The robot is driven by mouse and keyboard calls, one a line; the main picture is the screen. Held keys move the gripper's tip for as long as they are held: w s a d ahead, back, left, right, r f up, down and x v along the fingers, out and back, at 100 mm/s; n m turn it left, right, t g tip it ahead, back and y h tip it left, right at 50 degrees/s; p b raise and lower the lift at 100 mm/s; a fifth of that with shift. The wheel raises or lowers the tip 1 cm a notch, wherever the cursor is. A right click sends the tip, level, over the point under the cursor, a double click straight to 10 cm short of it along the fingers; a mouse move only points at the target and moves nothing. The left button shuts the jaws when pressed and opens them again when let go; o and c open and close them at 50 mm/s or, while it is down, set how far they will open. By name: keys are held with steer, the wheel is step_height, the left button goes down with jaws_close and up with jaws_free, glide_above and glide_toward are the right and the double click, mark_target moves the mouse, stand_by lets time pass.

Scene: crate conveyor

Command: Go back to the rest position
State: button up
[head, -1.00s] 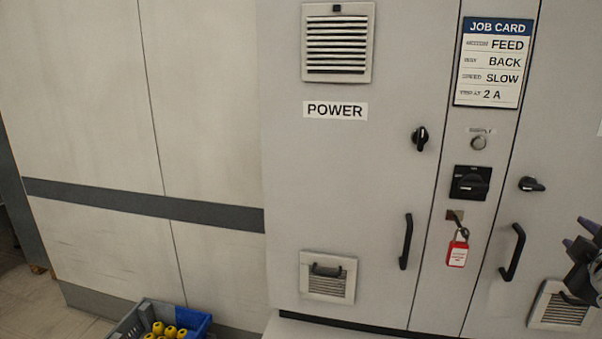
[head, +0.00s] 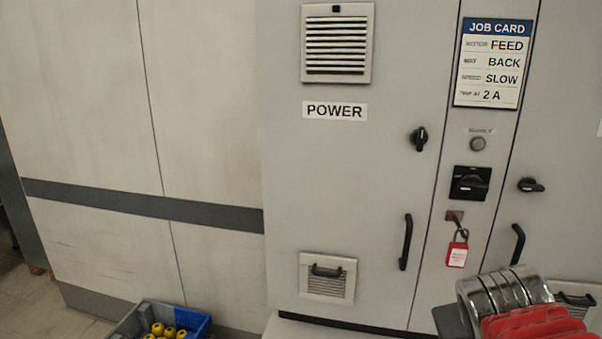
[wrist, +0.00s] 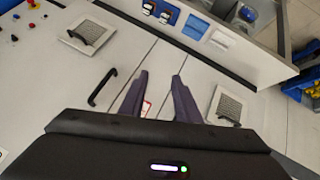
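My gripper (wrist: 160,75) shows in the wrist view with its two dark purple fingers apart and nothing between the tips. It points at the grey cabinet, and a bit of the red padlock tag (wrist: 146,106) shows behind the fingers. In the head view the fingers are out of sight. A silver ringed part with red pieces, which looks like my arm, fills the lower right corner. The grey cabinet (head: 340,190) has a black rotary switch (head: 470,183), a red padlock tag (head: 457,254) hanging below it, and a job card (head: 492,62) above.
Black door handles (head: 406,242) and lower vents (head: 327,278) are on the cabinet front. A blue and grey crate (head: 197,322) with yellow-topped items stands on the floor at lower left. The wrist view shows blue bins (wrist: 296,82) at the right.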

steer(key=s+a+f+y, duration=0.2)
steer(key=s+a, duration=0.2)
steer(key=a, duration=0.4)
steer(key=s+a+f+g+y, duration=0.1)
steer(key=s+a+f+y, duration=0.2)
steer(key=a, duration=0.4)
steer(key=shift+s+a+f+n+g, duration=0.3)
steer(key=shift+s+a+f, duration=0.05)
